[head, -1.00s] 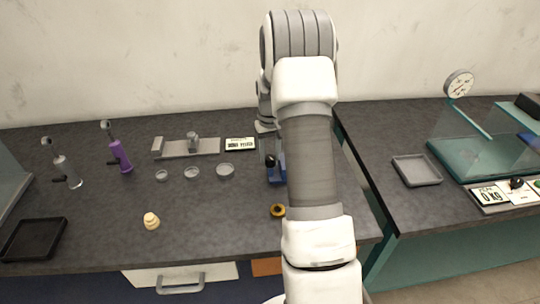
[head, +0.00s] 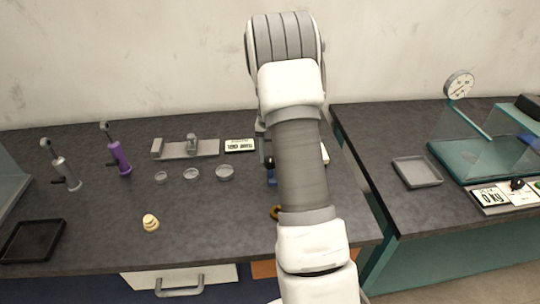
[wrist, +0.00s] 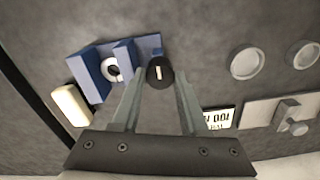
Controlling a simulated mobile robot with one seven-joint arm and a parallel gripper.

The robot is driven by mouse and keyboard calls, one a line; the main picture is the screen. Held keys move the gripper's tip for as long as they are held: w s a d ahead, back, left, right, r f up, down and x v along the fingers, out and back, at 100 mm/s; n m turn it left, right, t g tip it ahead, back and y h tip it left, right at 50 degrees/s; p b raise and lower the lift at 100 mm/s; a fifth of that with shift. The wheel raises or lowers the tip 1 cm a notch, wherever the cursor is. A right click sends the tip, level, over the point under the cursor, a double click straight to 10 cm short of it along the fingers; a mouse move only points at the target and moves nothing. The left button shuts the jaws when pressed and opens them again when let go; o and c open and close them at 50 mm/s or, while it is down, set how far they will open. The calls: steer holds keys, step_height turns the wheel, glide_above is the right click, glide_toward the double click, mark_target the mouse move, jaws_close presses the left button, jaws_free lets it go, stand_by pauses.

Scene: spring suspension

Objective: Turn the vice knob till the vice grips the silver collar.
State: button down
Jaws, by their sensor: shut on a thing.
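The blue vice (wrist: 92,72) is at the upper left of the wrist view. A pale silver collar (wrist: 107,71) sits between its two blue jaws; whether both jaws touch it I cannot tell. The black round vice knob (wrist: 160,72), with a light mark on its face, is at the vice's right end. My gripper (wrist: 160,80) is shut on the knob, one finger on each side. In the head view my arm hides the gripper and most of the vice; only a blue bit of the vice (head: 271,174) shows.
A cream block (wrist: 70,104) lies close beside the vice. Several small round dishes (head: 224,172), a display (head: 240,145) and a grey slide fixture (head: 185,149) are to the left. A purple tool (head: 119,158) stands farther left. The bench's front middle is mostly clear.

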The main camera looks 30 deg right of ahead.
steer(key=shift+c, duration=2.2)
jaws_free()
step_height(320, 180, up, 18)
steer(key=shift+f+p, duration=0.25)
steer(key=shift+p, duration=0.15)
